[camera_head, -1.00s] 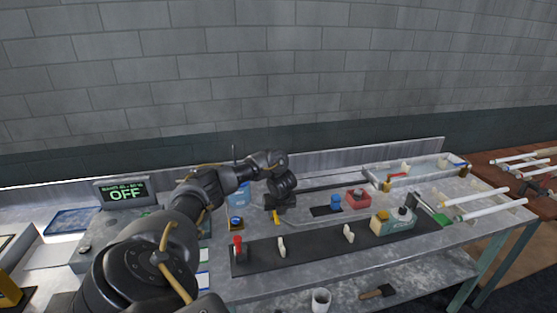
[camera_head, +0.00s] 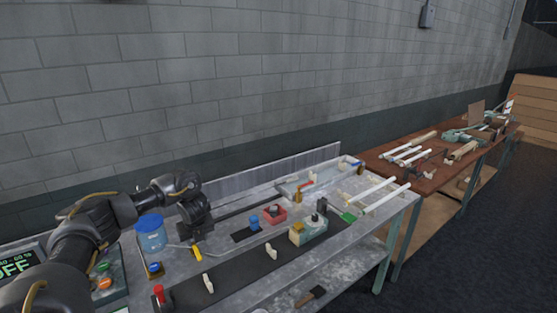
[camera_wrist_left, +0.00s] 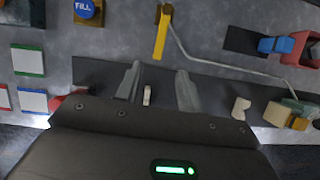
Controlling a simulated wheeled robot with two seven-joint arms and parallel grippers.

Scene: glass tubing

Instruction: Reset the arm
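My left arm comes in from the left in the head view. Its gripper (camera_head: 200,238) hangs over the grey bench, beside a blue tub and above a yellow lever (camera_head: 197,253). In the left wrist view the two fingers (camera_wrist_left: 157,88) stand apart with nothing gripped. A small white clip (camera_wrist_left: 147,95) on the black strip shows between them, below the fingers. The yellow lever (camera_wrist_left: 161,32) lies beyond the fingertips there. My right gripper is in neither view.
A brown table (camera_head: 440,165) stands beyond. A block wall rises behind.

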